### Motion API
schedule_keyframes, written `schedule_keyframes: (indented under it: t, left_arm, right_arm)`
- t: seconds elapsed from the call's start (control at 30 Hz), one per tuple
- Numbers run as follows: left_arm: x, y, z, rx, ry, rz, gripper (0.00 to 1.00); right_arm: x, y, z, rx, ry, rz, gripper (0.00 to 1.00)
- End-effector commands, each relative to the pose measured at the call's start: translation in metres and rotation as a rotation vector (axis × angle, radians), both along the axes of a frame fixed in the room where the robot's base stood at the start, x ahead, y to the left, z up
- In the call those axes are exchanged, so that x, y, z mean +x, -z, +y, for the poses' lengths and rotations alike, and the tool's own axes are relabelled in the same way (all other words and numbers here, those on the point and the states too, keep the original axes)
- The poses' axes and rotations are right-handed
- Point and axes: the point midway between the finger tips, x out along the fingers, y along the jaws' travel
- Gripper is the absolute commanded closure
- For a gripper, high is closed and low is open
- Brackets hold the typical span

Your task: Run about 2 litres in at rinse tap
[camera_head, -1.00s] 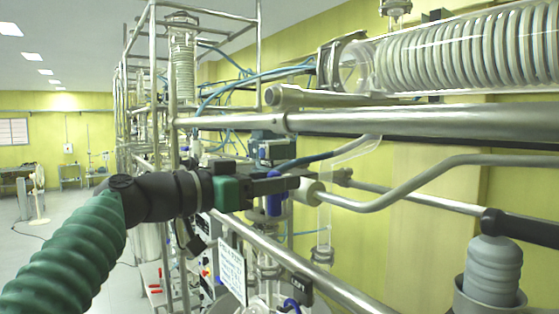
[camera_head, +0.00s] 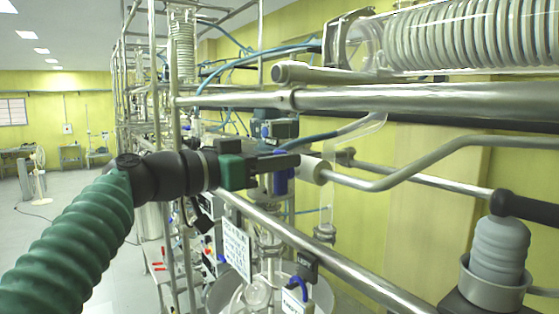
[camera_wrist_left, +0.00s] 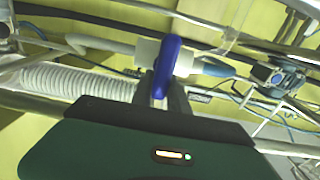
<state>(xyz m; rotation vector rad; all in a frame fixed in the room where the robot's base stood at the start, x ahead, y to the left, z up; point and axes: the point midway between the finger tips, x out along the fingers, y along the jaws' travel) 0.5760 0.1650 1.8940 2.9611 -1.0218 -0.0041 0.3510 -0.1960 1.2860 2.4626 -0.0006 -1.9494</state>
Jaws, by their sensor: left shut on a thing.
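The tap has a white valve body (camera_head: 315,170) on a bent grey pipe and a blue lever (camera_head: 282,182). In the left wrist view, the blue lever (camera_wrist_left: 167,68) stands across the white body (camera_wrist_left: 149,52) between my fingers. My left gripper (camera_head: 284,163) reaches in from the left and is shut on the lever. It also shows in the left wrist view (camera_wrist_left: 163,98). The glass vessel (camera_head: 262,294) is low in the head view, partly cut off; its liquid level cannot be read. My right gripper is not in view.
A thick steel rail (camera_head: 400,97) crosses above the gripper, and a lower rail (camera_head: 300,245) runs diagonally below it. A coiled glass condenser (camera_head: 465,40) is at upper right. A white sign (camera_head: 236,248) hangs near the vessel. Open floor (camera_head: 70,225) lies at left.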

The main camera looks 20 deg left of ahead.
Motion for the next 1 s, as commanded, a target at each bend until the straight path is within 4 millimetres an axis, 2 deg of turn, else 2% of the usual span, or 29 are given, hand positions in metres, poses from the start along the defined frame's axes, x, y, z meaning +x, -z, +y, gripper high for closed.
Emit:
schedule_keyframes:
  t: [0.37,1.0]
  left_arm:
    - [0.003,0.003,0.005,-0.132,-0.002,0.102,1.0]
    - [0.011,0.008,0.015,-0.574,-0.003,0.449,1.0]
  right_arm:
    - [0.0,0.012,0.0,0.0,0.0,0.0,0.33]
    - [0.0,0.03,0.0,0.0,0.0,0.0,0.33]
